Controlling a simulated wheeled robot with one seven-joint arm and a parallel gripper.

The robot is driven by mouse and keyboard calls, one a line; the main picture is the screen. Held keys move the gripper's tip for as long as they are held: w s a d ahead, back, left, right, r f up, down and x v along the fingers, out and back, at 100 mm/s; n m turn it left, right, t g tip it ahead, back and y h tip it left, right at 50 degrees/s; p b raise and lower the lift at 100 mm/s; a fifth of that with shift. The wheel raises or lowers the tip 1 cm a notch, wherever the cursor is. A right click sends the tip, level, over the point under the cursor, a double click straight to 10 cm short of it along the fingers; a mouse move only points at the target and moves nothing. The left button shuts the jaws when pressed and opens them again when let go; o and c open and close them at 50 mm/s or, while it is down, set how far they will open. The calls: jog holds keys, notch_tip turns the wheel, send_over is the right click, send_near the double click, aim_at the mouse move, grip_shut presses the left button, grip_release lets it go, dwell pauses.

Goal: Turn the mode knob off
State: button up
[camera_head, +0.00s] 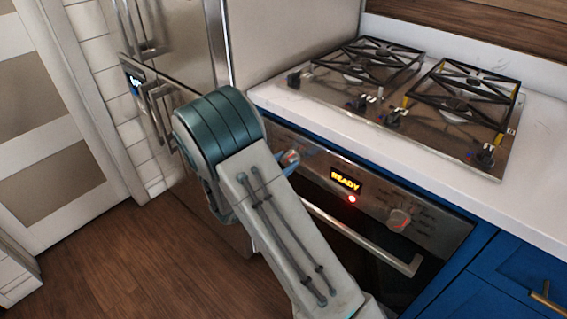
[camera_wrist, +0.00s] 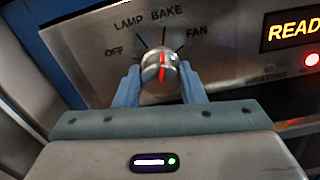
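The mode knob (camera_wrist: 158,70) is a round metal knob with a red pointer line, on the oven's front panel. Its labels read OFF, LAMP, BAKE and FAN, and the red line points up near BAKE. My gripper (camera_wrist: 160,84) has its two blue fingers on either side of the knob, close to its edges. I cannot tell whether they touch it. In the head view the left knob (camera_head: 290,158) shows just beyond my arm, with a blue fingertip beside it; my arm hides most of my gripper there.
The oven display (camera_head: 345,180) reads READY, with a red light (camera_head: 351,199) below it. The oven handle (camera_head: 360,240) runs below. A gas cooktop (camera_head: 400,100) is above. Wooden floor (camera_head: 120,260) is clear at left.

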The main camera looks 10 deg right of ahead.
jog(key=shift+r+n+p, duration=0.1)
jog(key=shift+n+p, duration=0.2)
jog(key=shift+p, duration=0.15)
jog(key=shift+c, duration=0.4)
jog(key=shift+r+n+p, duration=0.1)
jog(key=shift+n+p, duration=0.8)
jog(key=shift+p, duration=0.3)
jog(key=n+p, duration=0.5)
jog(key=shift+w+a+p, duration=0.1)
jog(key=shift+p, duration=0.3)
jog(key=n+p, duration=0.3)
jog(key=n, duration=0.2)
jog(key=shift+p, duration=0.4)
jog(key=shift+f+n+p, duration=0.2)
jog(key=shift+n+p, duration=0.35)
jog(key=shift+n, duration=0.35)
jog(key=shift+f+n+p, duration=0.15)
jog(key=shift+n+p, duration=0.4)
jog(key=shift+n, duration=0.35)
jog(key=o, duration=1)
